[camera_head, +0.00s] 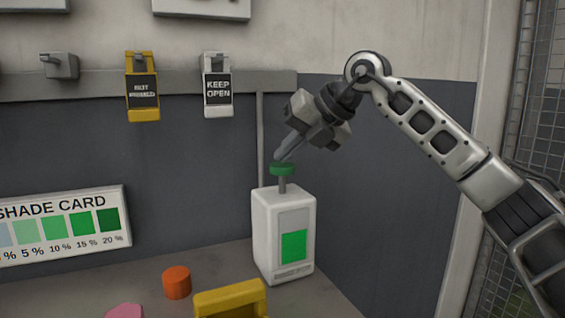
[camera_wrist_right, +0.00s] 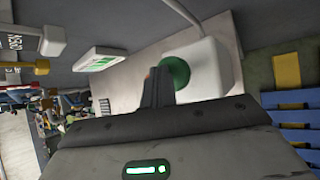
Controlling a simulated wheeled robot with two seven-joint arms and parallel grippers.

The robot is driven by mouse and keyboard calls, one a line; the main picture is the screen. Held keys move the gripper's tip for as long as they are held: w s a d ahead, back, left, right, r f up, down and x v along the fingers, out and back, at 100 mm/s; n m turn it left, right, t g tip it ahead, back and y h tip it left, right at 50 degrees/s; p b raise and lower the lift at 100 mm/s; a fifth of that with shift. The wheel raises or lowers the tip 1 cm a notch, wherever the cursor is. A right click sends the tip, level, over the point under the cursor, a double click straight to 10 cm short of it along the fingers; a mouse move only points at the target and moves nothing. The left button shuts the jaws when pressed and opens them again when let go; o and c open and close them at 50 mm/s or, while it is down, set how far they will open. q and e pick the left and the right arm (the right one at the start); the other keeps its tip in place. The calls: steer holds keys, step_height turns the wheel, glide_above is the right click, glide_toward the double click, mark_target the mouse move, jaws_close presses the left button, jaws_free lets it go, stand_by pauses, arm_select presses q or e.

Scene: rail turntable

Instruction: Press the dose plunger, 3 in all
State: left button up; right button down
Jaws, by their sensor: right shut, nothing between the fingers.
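The dose plunger (camera_head: 283,169) is a green knob on a grey stem on top of a white dispenser box (camera_head: 265,230). The stem shows between knob and box, so the plunger is raised. The box has a bright green window (camera_head: 294,245) on its front. My right gripper (camera_head: 280,157) is shut and empty, tilted down with its fingertips just above the knob; I cannot tell whether they touch it. In the right wrist view the fingers (camera_wrist_right: 158,85) cover part of the green knob (camera_wrist_right: 177,72). My left gripper is not in view.
A shade card (camera_head: 65,226) with several green patches stands at the left. An orange cylinder (camera_head: 176,282), a yellow object (camera_head: 232,298) and a pink object (camera_head: 126,311) are in front. Yellow (camera_head: 142,88) and white (camera_head: 218,86) tagged holders hang on the wall rail.

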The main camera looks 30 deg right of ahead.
mark_target(288, 165)
steer(key=shift+f+b, duration=0.45)
steer(key=shift+f, duration=0.45)
steer(key=shift+r, duration=0.1)
stand_by(0.6)
steer(key=shift+r+p, duration=1.65)
steer(key=shift+p, duration=0.1)
step_height(288, 165, up, 5)
steer(key=p, duration=0.5)
steer(key=shift+r, duration=0.1)
